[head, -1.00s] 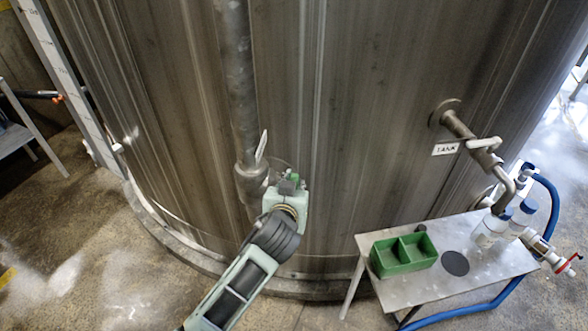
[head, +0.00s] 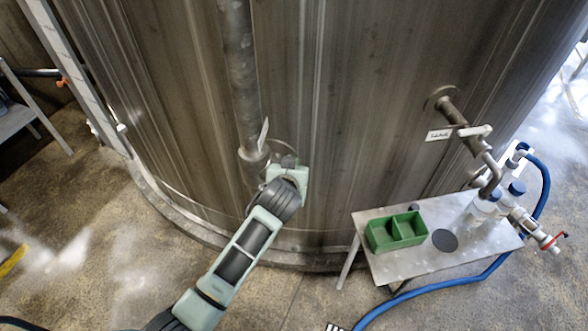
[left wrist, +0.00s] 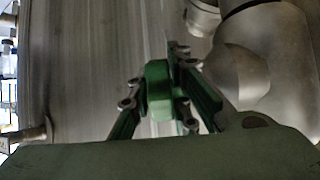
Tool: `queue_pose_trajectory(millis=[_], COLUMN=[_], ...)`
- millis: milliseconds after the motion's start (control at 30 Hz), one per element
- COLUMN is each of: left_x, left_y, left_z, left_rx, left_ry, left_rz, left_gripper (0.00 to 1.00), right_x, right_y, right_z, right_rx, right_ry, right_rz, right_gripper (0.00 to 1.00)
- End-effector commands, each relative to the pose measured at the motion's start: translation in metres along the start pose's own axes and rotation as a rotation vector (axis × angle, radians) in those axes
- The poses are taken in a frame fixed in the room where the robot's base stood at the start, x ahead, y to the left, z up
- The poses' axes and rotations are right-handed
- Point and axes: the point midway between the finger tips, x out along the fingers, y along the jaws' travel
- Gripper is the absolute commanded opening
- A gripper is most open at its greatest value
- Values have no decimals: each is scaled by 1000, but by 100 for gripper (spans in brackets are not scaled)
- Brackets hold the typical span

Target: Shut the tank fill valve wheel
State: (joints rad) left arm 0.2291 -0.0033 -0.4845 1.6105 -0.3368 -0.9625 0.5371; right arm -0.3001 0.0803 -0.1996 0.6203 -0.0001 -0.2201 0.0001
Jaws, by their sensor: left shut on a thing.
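The fill valve wheel (head: 287,141) shows in the head view as a thin, faint ring beside the valve body at the foot of the vertical pipe (head: 240,75), against the tank wall. My left gripper (head: 288,163) is at the wheel's lower part and is shut on it. The gripper covers some of the wheel. In the left wrist view, the fingers (left wrist: 163,95) close around a green piece (left wrist: 158,90). Grey rounded pipework (left wrist: 255,60) fills the right of that view. How far the wheel is turned cannot be told. My right gripper is not in view.
A metal table (head: 400,265) at the right holds a green two-part bin (head: 396,232), a dark disc (head: 444,240) and blue-capped bottles (head: 483,207). A labelled tap pipe (head: 465,125) juts out above it. A blue hose (head: 450,283) runs along the floor. Floor at left is mostly clear.

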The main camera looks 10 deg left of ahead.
Motion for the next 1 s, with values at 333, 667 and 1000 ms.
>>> queue_pose_trajectory(millis=[333,667,1000], left_x=[0,-6,-61], left_y=[0,0,0], left_z=[0,0,0], left_rx=[1,0,-3], left_ry=[0,1,2], left_rz=[-1,0,2], left_gripper=[36,36,36], right_x=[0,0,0], right_y=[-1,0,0], right_z=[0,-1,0], right_rx=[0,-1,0], right_ry=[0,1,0], right_rz=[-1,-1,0], right_gripper=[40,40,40])
